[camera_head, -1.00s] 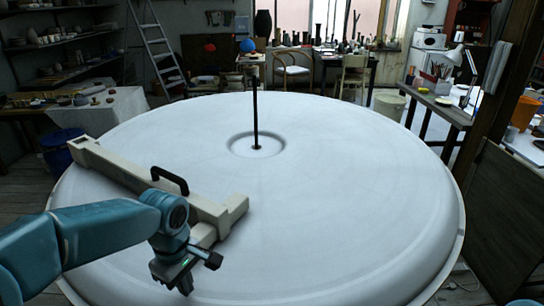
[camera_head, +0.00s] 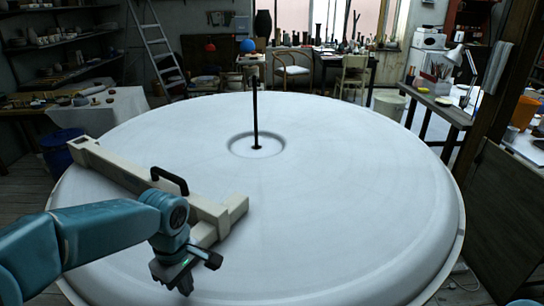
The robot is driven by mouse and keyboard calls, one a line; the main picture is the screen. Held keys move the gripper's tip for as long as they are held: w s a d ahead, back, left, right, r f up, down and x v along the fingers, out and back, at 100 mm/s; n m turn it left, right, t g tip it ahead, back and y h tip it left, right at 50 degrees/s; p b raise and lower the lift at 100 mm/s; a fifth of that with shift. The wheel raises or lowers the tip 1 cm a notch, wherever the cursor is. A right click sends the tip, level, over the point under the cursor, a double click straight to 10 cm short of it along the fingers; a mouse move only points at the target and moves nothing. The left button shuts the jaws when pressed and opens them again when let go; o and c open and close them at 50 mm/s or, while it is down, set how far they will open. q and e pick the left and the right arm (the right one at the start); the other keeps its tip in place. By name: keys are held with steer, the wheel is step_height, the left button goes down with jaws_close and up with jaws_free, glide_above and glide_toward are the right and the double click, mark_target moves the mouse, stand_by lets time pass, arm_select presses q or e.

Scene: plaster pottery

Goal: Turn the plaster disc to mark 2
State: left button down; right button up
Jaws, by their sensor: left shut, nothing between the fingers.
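The plaster disc (camera_head: 330,200) is a large, round, pale slab that fills the middle of the view. A thin black rod (camera_head: 255,110) stands upright in the round hollow at its centre. A long cream beam (camera_head: 120,170) with a black handle (camera_head: 169,180) lies across the left part of the disc. My left gripper (camera_head: 180,284) is shut and empty, low in the view near the disc's front left. I cannot tell whether it touches the disc. My right gripper is not in view. I can make out no numbered mark on the disc.
A blue bin (camera_head: 62,150) stands by the disc's left edge. A wooden side table (camera_head: 437,107) and a white bucket (camera_head: 389,103) stand behind it on the right. A dark wooden post and panel (camera_head: 500,200) stand close to its right side. The disc's right half is clear.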

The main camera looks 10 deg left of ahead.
mark_target(229, 301)
arm_select(q)
steer(key=shift+f+b, duration=0.75)
steer(key=shift+f, duration=0.1)
stand_by(0.4)
steer(key=shift+w+d+r, duration=0.1)
steer(key=shift+w+d, duration=0.05)
steer(key=shift+d, duration=1.35)
steer(key=shift+w+d+f, duration=0.1)
steer(key=shift+w+d, duration=0.1)
steer(key=shift+d, duration=1.3)
steer(key=shift+w+d+r, duration=0.1)
steer(key=shift+w+d, duration=0.05)
steer(key=shift+d, duration=1.35)
